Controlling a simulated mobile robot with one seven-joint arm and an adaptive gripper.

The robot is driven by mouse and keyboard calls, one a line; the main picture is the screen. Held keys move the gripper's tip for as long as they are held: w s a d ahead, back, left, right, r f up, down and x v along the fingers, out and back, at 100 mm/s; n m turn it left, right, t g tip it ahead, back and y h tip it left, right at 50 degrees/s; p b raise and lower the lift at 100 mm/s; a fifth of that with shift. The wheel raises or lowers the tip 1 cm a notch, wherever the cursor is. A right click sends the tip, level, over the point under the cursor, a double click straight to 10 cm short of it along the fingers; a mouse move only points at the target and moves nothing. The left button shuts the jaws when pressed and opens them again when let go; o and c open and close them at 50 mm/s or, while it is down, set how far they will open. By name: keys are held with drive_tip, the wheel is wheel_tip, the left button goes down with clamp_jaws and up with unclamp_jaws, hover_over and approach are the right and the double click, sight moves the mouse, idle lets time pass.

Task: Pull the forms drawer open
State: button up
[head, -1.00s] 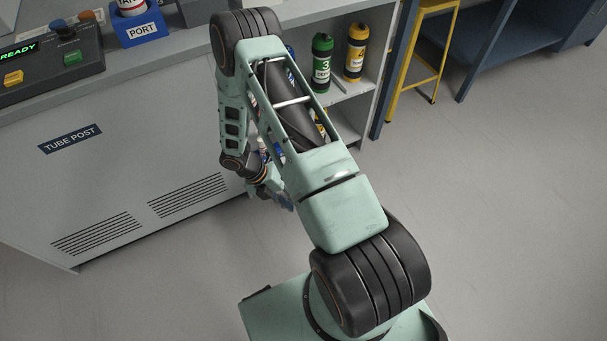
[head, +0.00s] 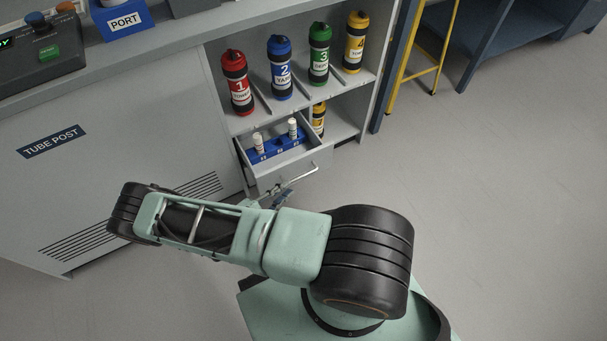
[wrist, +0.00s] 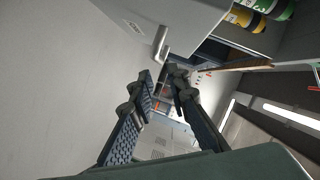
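The forms drawer (head: 274,182) is pulled out from the lower left bay of the cabinet, and its inside shows. It holds a blue rack (head: 281,147) with white-capped vials. A silver bar handle (head: 301,178) stands out from its front; a metal handle also shows in the wrist view (wrist: 161,43). My gripper (head: 284,196) is low at the near left end of the handle, partly hidden by my arm. In the wrist view my gripper (wrist: 161,76) has its fingers apart with nothing gripped between them. The handle lies just beyond the fingertips; whether they touch it is unclear.
Numbered red (head: 237,85), blue (head: 281,68), green (head: 319,53) and yellow (head: 355,43) carriers stand on the shelf above the drawer. The TUBE POST cabinet (head: 105,185) is at left. A yellow-legged stool (head: 438,60) stands right. The floor (head: 480,190) at right is clear.

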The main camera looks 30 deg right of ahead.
sight(302, 177)
drive_tip(key=x, duration=1)
drive_tip(key=shift+s+b, duration=0.1)
drive_tip(key=shift+b, duration=0.3)
clamp_jaws()
